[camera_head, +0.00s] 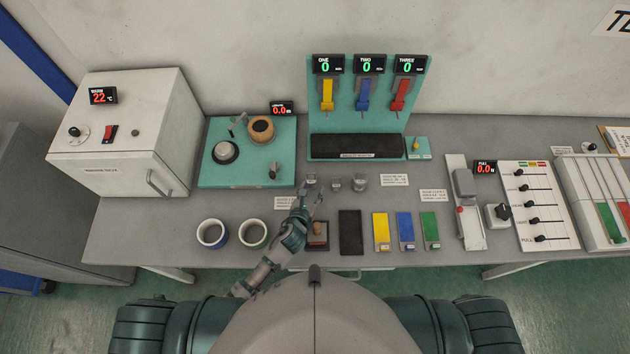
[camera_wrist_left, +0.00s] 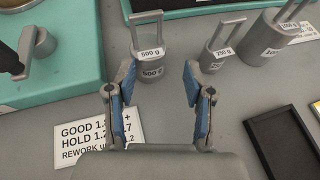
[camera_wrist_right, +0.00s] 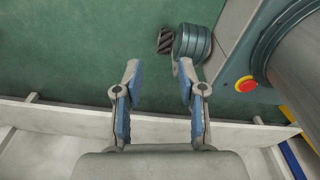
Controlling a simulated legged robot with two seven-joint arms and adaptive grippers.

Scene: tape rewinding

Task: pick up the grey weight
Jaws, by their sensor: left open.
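Three grey weights with handles stand in a row on the table. The 500 g weight (camera_wrist_left: 151,62) is just beyond and between my left gripper's fingertips in the left wrist view; it also shows in the head view (camera_head: 310,180). The smaller 250 g weight (camera_wrist_left: 215,57) and the large weight (camera_wrist_left: 282,42) stand to its right. My left gripper (camera_wrist_left: 159,78) is open and empty; in the head view it (camera_head: 311,193) reaches over the table. My right gripper (camera_wrist_right: 160,68) is open and empty above the floor, away from the weights.
A teal board (camera_head: 245,178) with knobs lies left of the weights, and a teal stand (camera_head: 318,122) with three displays is behind them. A label card (camera_wrist_left: 98,132) lies near my left gripper. Coloured blocks (camera_head: 405,228) and two cups (camera_head: 212,234) are along the front.

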